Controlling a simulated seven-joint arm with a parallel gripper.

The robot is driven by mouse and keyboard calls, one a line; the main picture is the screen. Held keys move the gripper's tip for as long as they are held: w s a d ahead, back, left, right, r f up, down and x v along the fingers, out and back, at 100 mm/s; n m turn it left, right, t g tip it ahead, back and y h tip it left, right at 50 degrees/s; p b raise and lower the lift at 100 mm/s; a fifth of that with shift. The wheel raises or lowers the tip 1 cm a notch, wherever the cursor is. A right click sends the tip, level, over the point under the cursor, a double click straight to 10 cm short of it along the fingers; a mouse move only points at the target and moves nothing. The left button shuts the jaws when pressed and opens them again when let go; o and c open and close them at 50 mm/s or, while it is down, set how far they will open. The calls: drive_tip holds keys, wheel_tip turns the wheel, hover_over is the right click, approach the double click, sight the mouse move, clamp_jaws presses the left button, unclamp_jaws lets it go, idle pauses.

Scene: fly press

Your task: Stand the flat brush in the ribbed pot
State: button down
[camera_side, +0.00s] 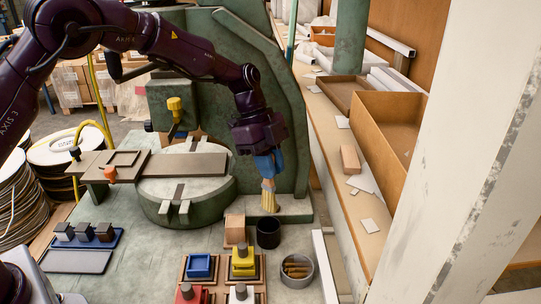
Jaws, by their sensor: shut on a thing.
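My gripper (265,156) is pointing down at the right of the press and is shut on the flat brush (268,196). A small dark round pot (268,233) stands on the bench just below the brush's lower end in the picture. It looks like the ribbed pot, but its ribs are too small to make out. The brush appears above and apart from it; the exact height I cannot tell.
A grey round dish (297,271) with brownish pieces stands in front of the pot. A tan block (235,229) is at its left. Blue (200,266), yellow (243,262) and red (191,294) items sit in front. The press's round table (182,200) is behind left.

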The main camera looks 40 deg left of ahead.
sight(272, 186)
drive_tip(key=shift+f, duration=3.85)
drive_tip(key=c, duration=1.1)
unclamp_jaws()
wheel_tip(272, 186, up, 3)
drive_tip(key=shift+r, duration=0.1)
drive_tip(key=s+a+r, duration=0.1)
drive_tip(key=s+r, duration=0.2)
drive_tip(key=s, duration=0.1)
drive_tip(key=s+r, duration=0.3)
drive_tip(key=s, duration=0.2)
drive_tip(key=s+a+r, duration=0.1)
drive_tip(key=s+r, duration=0.2)
drive_tip(key=s, duration=0.2)
drive_tip(key=shift+a+r, duration=0.35)
drive_tip(key=shift+r, duration=0.05)
